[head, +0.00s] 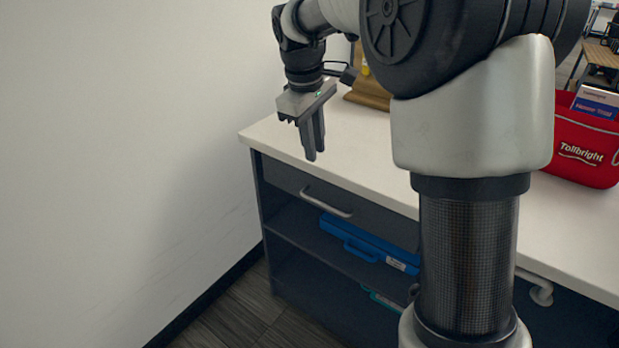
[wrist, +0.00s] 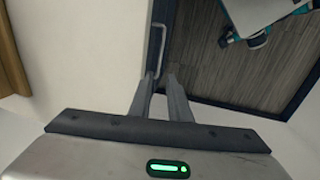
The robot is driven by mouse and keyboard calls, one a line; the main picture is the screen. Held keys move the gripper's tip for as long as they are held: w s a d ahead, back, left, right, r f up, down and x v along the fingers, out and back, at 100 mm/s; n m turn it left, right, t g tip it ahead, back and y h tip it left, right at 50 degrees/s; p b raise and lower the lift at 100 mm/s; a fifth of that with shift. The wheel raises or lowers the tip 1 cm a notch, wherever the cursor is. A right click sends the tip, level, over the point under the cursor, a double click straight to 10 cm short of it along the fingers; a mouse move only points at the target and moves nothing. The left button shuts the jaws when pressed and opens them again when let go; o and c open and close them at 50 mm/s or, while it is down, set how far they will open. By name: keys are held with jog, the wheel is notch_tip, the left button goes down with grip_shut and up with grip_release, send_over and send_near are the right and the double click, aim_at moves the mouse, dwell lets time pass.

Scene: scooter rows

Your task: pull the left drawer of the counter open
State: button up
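The counter (head: 365,165) has a white top and dark body, its left end close to the white wall. Its left drawer (head: 280,176) has a dark front, looks shut, and carries a pale bar handle (head: 325,203). In the wrist view the same handle (wrist: 162,42) lies just beyond the fingertips. My gripper (head: 313,152) points down near the counter's front edge, above the handle and apart from it. In the wrist view my gripper (wrist: 161,77) shows a narrow gap between its fingers, with nothing seen held.
Below the drawer, an open shelf holds a blue case (head: 368,245). A red bag (head: 583,145) and a wooden object (head: 368,92) stand on the counter. The wall (head: 120,150) bounds the left side. Wood-look floor (head: 240,315) lies clear in front of the counter's left end.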

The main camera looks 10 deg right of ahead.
jog(key=b, duration=0.4)
send_near(321, 196)
jog(key=s+f, duration=0.2)
jog(key=f, duration=0.1)
jog(key=s+f, duration=0.1)
jog(key=f, duration=0.1)
jog(key=shift+s+d+f, duration=0.2)
grip_shut()
